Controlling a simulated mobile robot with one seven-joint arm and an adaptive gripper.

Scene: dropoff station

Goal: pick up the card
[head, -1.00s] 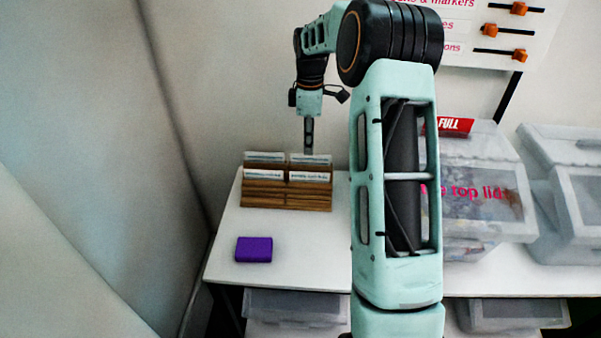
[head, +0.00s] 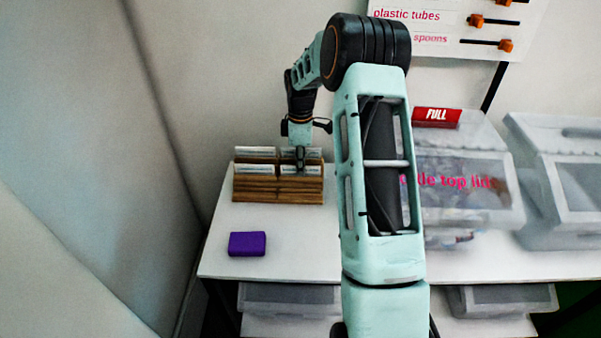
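White cards with dark print stand in a wooden slotted holder on the white table; one front card (head: 254,170) is at the left, another front card (head: 299,170) at the right, with more behind. The wooden holder (head: 278,190) has stepped rows.
A purple block (head: 247,244) lies on the white table (head: 300,250) in front of the holder. Clear bins (head: 455,185) stand at the right, one with a red FULL sign (head: 437,117). A grey wall is at the left. The front of the table is mostly clear.

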